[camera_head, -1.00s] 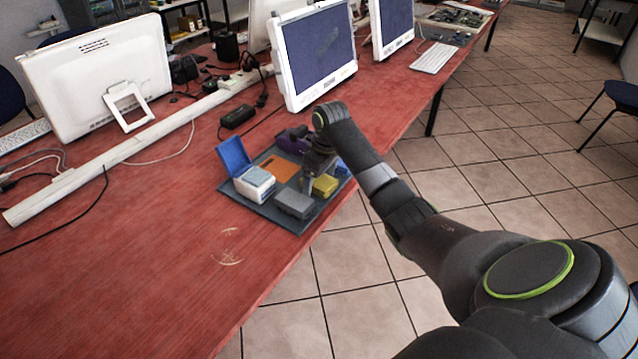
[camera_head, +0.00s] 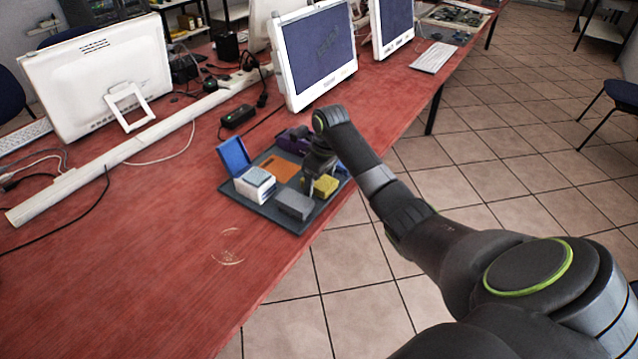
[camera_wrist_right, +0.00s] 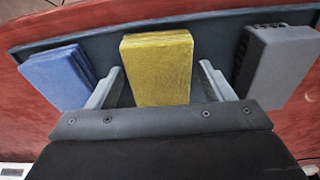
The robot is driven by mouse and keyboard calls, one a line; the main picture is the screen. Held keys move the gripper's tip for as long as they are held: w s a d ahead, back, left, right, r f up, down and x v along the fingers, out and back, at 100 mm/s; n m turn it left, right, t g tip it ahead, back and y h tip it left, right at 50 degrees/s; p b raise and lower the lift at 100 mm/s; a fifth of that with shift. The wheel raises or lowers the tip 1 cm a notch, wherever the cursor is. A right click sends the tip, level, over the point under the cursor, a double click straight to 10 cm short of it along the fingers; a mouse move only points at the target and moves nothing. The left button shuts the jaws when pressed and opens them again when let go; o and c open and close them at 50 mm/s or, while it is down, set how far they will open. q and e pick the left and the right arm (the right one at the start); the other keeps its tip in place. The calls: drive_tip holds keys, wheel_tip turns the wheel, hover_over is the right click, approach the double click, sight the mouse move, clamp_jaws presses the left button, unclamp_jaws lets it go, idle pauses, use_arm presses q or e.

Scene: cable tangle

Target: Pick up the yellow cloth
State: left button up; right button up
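The yellow cloth (camera_head: 326,186) is a folded block on a dark tray (camera_head: 262,208) at the table's front edge. In the right wrist view the yellow cloth (camera_wrist_right: 158,68) lies between the two fingers of my right gripper (camera_wrist_right: 160,88), with a gap on each side. That gripper is open, and its fingers reach down beside the cloth. In the head view my right gripper (camera_head: 310,184) is over the tray and partly covers the cloth. My left gripper is not in view.
A grey block (camera_wrist_right: 278,66) and a blue folded cloth (camera_wrist_right: 58,76) flank the yellow cloth. The tray also holds an orange piece (camera_head: 281,169), a white-and-blue stack (camera_head: 255,184), a blue panel (camera_head: 233,155) and a purple item (camera_head: 294,139). A monitor (camera_head: 318,58) stands behind.

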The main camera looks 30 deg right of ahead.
drive_tip(key=c, duration=0.8)
drive_tip(key=shift+b, duration=0.6)
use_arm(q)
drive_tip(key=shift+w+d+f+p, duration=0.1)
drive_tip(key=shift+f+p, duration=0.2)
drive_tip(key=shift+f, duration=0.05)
use_arm(e)
wheel_tip(320, 180, up, 11)
drive_tip(key=shift+f, duration=0.2)
